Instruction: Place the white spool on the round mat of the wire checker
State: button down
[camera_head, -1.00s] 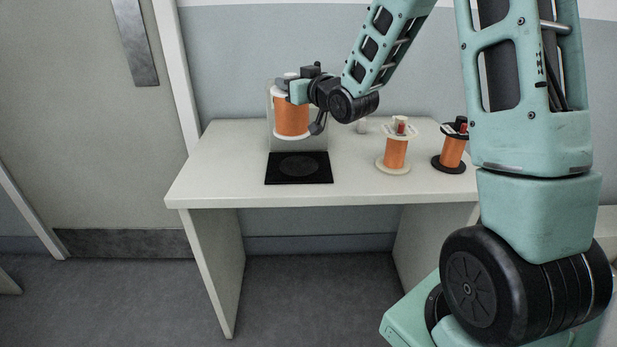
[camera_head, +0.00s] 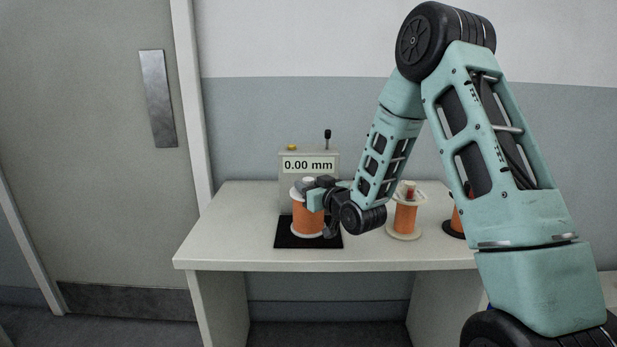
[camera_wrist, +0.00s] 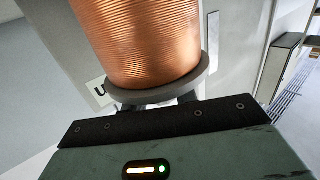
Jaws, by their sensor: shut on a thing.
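My gripper (camera_head: 316,193) is shut on the top of a white-flanged spool (camera_head: 307,221) wound with copper wire. The spool is upright over the black mat (camera_head: 287,243) of the wire checker (camera_head: 285,185), its lower flange at or just above the mat; I cannot tell if they touch. The mat's round marking is hidden behind the spool. The checker's display reads 0.00 mm. In the wrist view the copper winding (camera_wrist: 140,40) and a flange (camera_wrist: 160,91) show close up in front of my gripper.
A second copper spool with pale flanges (camera_head: 405,216) stands on the table (camera_head: 225,225) to the right. A dark-flanged spool (camera_head: 457,224) beyond it is partly hidden by my arm. The table's left part is clear.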

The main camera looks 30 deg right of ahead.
jog(key=shift+f, duration=0.1)
dwell(0.3)
jog(key=c, duration=1.1)
grip_release()
